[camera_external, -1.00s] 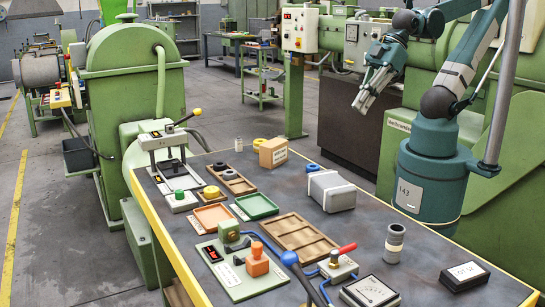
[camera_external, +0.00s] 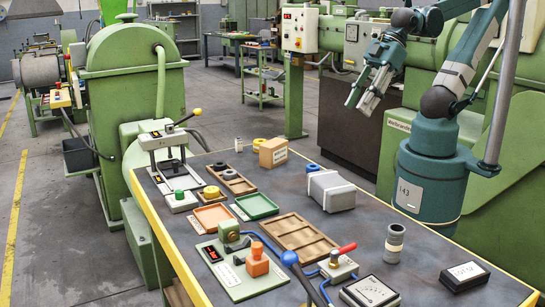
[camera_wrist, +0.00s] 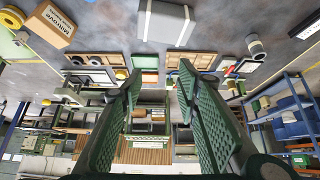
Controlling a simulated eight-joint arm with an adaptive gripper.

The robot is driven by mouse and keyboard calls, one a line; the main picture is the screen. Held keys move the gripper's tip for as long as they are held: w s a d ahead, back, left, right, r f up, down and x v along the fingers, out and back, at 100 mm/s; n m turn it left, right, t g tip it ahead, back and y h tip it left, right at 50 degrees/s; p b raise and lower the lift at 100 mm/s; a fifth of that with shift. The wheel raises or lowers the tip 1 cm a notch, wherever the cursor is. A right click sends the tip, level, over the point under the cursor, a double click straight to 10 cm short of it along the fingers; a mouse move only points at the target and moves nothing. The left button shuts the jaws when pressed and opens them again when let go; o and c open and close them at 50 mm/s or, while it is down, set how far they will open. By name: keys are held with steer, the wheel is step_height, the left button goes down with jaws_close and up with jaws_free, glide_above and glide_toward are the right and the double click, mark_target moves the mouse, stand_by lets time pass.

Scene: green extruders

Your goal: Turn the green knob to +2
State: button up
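The green knob (camera_external: 228,231) stands on a small flat panel (camera_external: 240,283) with a dark red-lit display, on the near left part of the workbench. An orange knob (camera_external: 257,260) stands beside it on the same panel. The knob's scale marks are too small to read, so I cannot tell its setting. My gripper (camera_external: 360,106) is in the air beyond the bench's far right side, well away from the knob and touching nothing. In the wrist view its two green fingers (camera_wrist: 160,75) are apart with nothing between them.
The workbench (camera_external: 375,220) holds a grey box (camera_external: 331,192), a wooden tray (camera_external: 299,236), a red-handled switch (camera_external: 340,263), a meter (camera_external: 369,292), a cardboard box (camera_external: 273,152) and a lever press (camera_external: 165,158). A blue cable runs near the panel. Free air lies above the bench.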

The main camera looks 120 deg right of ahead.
steer(key=w+d+r+n+g+p, duration=0.1)
steer(key=w+d+r, duration=0.15)
steer(key=w, duration=0.45)
steer(key=w+d+r+n+g+p, duration=0.1)
steer(key=w+r, duration=0.3)
steer(key=w, duration=0.3)
steer(key=n+g+p, duration=0.5)
steer(key=p, duration=0.1)
glide_above(179, 191)
steer(key=f, duration=2.1)
steer(key=shift+s+a+f, duration=0.25)
steer(key=shift+f, duration=0.05)
steer(key=shift+w+d+f, duration=0.1)
steer(key=shift+f, duration=0.25)
steer(key=shift+w+d+f+b, duration=0.1)
steer(key=shift+f+b, duration=0.15)
steer(key=shift+f, duration=1.7)
steer(key=shift+d+f+b, duration=0.1)
steer(key=shift+f+b, duration=0.15)
steer(key=shift+f, duration=1.7)
